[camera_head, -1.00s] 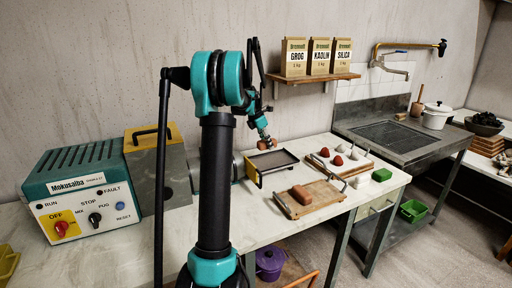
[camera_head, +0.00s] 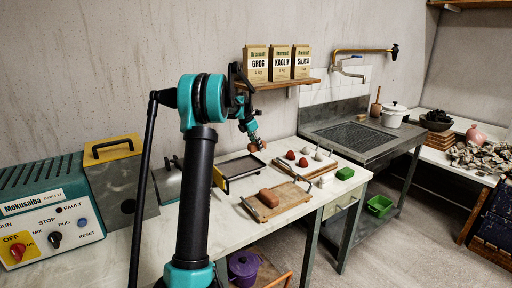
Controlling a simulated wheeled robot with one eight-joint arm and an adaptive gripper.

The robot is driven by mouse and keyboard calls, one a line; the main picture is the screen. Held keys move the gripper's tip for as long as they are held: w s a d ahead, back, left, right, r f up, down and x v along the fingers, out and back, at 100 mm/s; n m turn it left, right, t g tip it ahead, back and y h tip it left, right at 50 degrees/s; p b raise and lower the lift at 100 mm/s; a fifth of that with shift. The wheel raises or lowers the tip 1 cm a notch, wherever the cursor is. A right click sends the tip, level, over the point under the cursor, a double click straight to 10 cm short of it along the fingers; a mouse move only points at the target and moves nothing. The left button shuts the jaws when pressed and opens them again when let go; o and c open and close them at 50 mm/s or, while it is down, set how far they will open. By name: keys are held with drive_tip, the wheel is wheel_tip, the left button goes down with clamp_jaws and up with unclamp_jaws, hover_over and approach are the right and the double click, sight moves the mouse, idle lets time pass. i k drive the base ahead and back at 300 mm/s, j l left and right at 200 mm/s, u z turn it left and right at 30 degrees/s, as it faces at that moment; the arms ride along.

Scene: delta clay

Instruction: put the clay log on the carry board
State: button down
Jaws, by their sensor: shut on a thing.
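My gripper (camera_head: 257,143) is above the table near the wall, behind and above the dark tray. It is shut on a small reddish-brown clay piece (camera_head: 263,147), mostly hidden by the fingers; this may be the clay log. A wooden board with metal handles (camera_head: 291,207), which looks like the carry board, lies at the table's front. A reddish-brown clay block (camera_head: 268,198) rests on its left part. The held piece is well above this board and behind it.
A dark shallow tray (camera_head: 240,167) lies behind the wooden board. A shelf (camera_head: 280,84) with bags hangs above. A control box (camera_head: 45,205) stands left.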

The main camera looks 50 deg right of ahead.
sight(286, 194)
drive_tip(key=k, duration=1.4)
